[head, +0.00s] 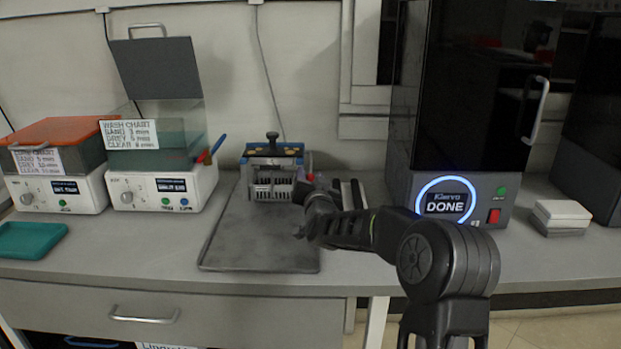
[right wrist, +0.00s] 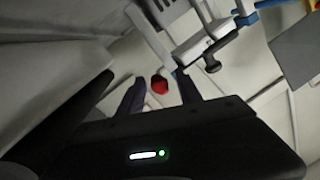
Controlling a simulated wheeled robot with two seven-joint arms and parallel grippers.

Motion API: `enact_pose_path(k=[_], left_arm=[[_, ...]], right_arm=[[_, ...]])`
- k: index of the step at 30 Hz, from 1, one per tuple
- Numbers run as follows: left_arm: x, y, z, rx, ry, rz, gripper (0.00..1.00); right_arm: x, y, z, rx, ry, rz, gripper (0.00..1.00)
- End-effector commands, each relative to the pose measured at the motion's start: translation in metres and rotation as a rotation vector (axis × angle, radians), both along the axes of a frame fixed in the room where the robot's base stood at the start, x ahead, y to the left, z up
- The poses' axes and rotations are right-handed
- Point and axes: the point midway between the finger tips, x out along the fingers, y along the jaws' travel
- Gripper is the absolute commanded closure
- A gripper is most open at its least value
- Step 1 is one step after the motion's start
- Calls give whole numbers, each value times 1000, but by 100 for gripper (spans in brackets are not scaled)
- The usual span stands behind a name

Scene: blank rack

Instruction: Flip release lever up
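The release lever shows as a red knob (right wrist: 159,84) in the right wrist view. A bit of red (head: 309,156) also shows at the right side of the blue and grey rack device (head: 272,172) in the head view. The device stands at the back of a grey tray and has a black knob on top. My right gripper (head: 301,194) is at the device's front right. Its two fingers (right wrist: 158,92) are apart, with the red knob appearing between their tips; I cannot tell whether they touch it. My left gripper is in neither view.
The grey tray (head: 255,245) is bare in front of the device. Two wash units (head: 160,185) stand to the left, one with its lid raised. A printer (head: 452,200) showing DONE stands to the right. White blocks (head: 561,212) lie beyond it.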

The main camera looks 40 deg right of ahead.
Motion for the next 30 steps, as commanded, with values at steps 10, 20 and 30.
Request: enact_pose_path(k=[10, 20, 30], left_arm=[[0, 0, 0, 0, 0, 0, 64], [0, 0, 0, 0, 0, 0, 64], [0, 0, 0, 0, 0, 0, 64]], right_arm=[[0, 0, 0, 0, 0, 0, 87], [0, 0, 0, 0, -1, 0, 100], [0, 0, 0, 0, 0, 0, 100]])
